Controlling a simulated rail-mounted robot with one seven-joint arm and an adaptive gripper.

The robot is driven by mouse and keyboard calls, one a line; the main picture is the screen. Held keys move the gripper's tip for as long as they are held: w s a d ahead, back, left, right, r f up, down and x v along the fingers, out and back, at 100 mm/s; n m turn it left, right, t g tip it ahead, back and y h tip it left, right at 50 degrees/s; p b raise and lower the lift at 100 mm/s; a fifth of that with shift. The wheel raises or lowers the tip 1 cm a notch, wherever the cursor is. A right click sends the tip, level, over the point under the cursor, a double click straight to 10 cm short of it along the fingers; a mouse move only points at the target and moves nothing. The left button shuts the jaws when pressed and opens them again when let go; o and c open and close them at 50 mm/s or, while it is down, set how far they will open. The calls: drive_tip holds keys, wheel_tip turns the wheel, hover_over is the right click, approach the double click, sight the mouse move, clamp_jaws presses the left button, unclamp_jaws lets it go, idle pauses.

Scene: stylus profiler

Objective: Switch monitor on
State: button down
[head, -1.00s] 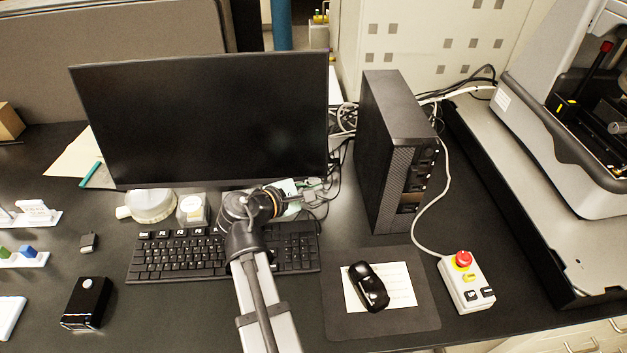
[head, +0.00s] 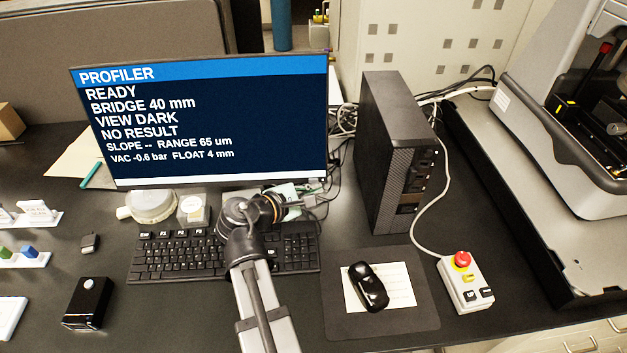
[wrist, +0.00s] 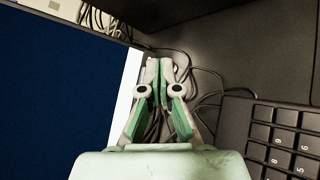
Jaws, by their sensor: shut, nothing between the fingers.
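The monitor (head: 200,120) stands at the back left and its screen is lit. It shows a blue "PROFILER" bar with READY, BRIDGE 40 mm, VIEW DARK, NO RESULT and more lines of white text. The lit blue screen also fills the left of the wrist view (wrist: 60,95), with a pale strip along its edge. My gripper (wrist: 166,64) is shut and empty, beside that screen edge. In the head view my gripper is small and partly hidden by my wrist, by the monitor's lower right corner. I cannot tell whether the fingertips touch the monitor.
The keyboard (head: 180,258) lies under my arm. A black computer tower (head: 390,150) stands right of the monitor, with loose cables between them. A mouse (head: 368,286) on its mat and a control box with a red button (head: 462,260) lie front right.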

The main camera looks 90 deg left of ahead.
drive_tip(key=shift+w+d+r+p, duration=0.1)
drive_tip(key=shift+d+r+p, duration=0.1)
drive_tip(key=shift+d, duration=0.6)
drive_tip(key=shift+w+d+r+p, duration=0.1)
drive_tip(key=shift+d+r+p, duration=0.1)
drive_tip(key=shift+d, duration=0.65)
drive_tip(key=shift+w+d+r+p, duration=0.1)
drive_tip(key=shift+d+p, duration=0.1)
drive_tip(key=shift+d, duration=0.6)
